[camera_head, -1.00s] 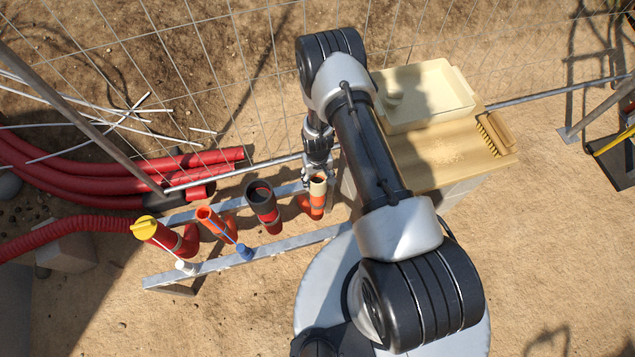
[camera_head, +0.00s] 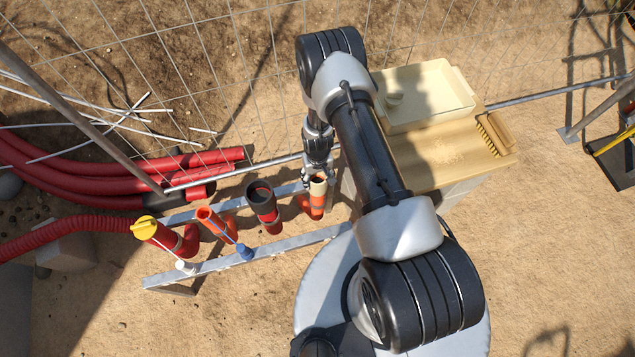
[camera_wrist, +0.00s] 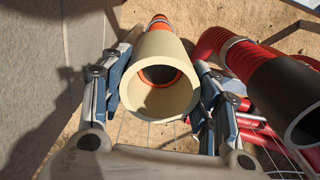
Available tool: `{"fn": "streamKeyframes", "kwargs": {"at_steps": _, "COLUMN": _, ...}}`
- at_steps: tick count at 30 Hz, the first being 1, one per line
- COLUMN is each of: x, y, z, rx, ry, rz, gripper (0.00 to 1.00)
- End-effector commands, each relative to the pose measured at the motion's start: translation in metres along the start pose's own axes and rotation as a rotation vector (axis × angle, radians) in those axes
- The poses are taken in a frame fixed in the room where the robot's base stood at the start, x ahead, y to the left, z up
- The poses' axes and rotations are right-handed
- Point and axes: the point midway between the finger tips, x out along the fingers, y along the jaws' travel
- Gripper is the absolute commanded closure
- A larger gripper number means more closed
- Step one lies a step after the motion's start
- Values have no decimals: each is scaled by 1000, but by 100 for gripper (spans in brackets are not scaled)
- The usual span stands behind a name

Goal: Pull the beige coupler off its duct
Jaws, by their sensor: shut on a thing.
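The beige coupler (camera_wrist: 160,55) is a wide, open-ended sleeve between the fingers of my gripper (camera_wrist: 158,95) in the wrist view. In the head view the coupler (camera_head: 318,184) sits upright on top of an orange duct (camera_head: 317,204). Through the coupler's mouth I see an orange rim, so the duct end is inside it. The orange duct (camera_wrist: 160,22) also shows beyond the coupler in the wrist view. My gripper (camera_head: 318,176) is shut on the coupler, one finger on each side. The fingertips are partly hidden in the head view.
A red duct with a black coupler (camera_head: 262,196) stands close to the left of the beige one. Further left are a thin orange duct (camera_head: 207,214) and a yellow-capped red duct (camera_head: 146,228). A wooden-topped bench (camera_head: 440,150) with a beige tray (camera_head: 440,118) is at right.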

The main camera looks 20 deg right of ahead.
Motion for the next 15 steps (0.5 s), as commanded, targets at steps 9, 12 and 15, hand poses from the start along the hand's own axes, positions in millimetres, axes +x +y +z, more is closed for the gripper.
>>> {"fn": "streamKeyframes", "kwargs": {"at_steps": 9, "x": -8, "y": 0, "z": -1, "rx": 0, "ry": 2, "rz": 0, "gripper": 100}}
{"fn": "streamKeyframes", "kwargs": {"at_steps": 12, "x": -10, "y": 0, "z": -1, "rx": 0, "ry": 2, "rz": 0, "gripper": 100}}
{"fn": "streamKeyframes", "kwargs": {"at_steps": 15, "x": -10, "y": 0, "z": -1, "rx": 0, "ry": 2, "rz": 0, "gripper": 100}}
